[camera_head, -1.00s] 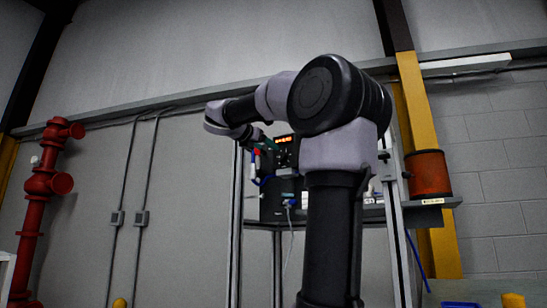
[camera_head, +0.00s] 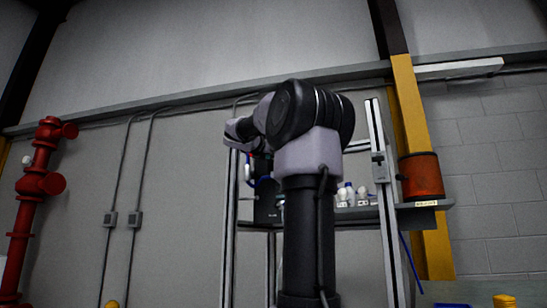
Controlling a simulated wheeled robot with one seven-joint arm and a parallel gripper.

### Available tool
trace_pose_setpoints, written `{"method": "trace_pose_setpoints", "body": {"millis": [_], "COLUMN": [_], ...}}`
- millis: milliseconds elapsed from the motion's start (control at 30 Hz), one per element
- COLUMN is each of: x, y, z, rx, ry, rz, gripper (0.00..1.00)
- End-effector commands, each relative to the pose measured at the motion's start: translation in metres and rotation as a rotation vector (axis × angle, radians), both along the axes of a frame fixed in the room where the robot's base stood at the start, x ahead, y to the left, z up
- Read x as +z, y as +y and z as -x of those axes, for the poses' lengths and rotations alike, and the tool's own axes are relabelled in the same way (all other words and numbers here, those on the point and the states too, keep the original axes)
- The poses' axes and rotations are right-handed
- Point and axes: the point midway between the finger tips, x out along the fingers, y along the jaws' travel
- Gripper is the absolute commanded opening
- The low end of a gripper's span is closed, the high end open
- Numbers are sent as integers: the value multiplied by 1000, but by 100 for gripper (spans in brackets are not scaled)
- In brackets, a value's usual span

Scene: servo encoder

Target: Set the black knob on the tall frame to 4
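The tall frame (camera_head: 384,215) stands ahead, with metal posts and a shelf. My own arm stands in front of it and hides most of its middle. A dark unit (camera_head: 267,203) on the frame shows only in part, left of my arm. The black knob cannot be made out; my arm covers that area. My gripper is hidden behind my arm's links, so its fingers and what they touch cannot be seen.
Several small white bottles (camera_head: 346,194) stand on the shelf right of my arm. An orange-brown cylinder (camera_head: 421,176) sits on a side shelf (camera_head: 430,204). Red pipework (camera_head: 37,190) stands at the left. A yellow column (camera_head: 412,110) rises behind the frame.

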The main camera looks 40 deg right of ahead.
Motion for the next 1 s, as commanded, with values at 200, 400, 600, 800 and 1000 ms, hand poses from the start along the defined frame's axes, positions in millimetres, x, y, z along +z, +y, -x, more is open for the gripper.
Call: {"method": "trace_pose_setpoints", "body": {"millis": [200,400,600,800,1000], "x": [0,0,0,0,-1], "y": [0,0,0,0,0], "z": [0,0,1,1,0], "rx": [0,0,-1,-2,-2], "ry": [0,-2,-36,-133,-292], "rz": [0,-1,-15,-55,-121], "gripper": [17,0,0,0,0]}}
